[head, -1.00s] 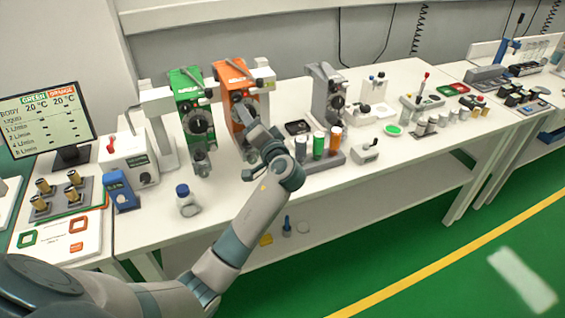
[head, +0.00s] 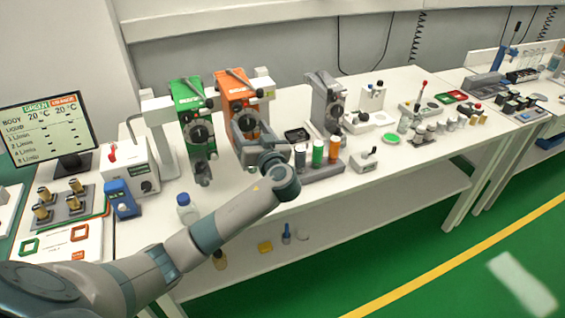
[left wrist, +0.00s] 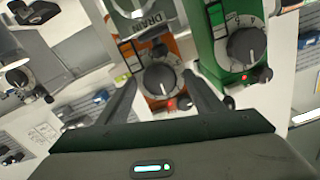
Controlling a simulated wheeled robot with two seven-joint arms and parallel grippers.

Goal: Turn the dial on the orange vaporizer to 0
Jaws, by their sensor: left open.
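The orange vaporizer (head: 232,92) stands at the back of the bench, right of the green vaporizer (head: 187,100). Its dark round dial (head: 247,121) faces forward; it also shows in the left wrist view (left wrist: 159,80), with a white scale around it. My left gripper (head: 246,136) is in front of the orange vaporizer. In the left wrist view its two open fingers (left wrist: 160,92) stand on either side of the dial, apart from it as far as I can tell. The dial's set number is too small to read. My right gripper is not in view.
The green vaporizer's dial (left wrist: 246,46) is close to one finger in the left wrist view. A grey vaporizer (head: 326,100) and a rack with green and orange bottles (head: 318,153) stand to the right.

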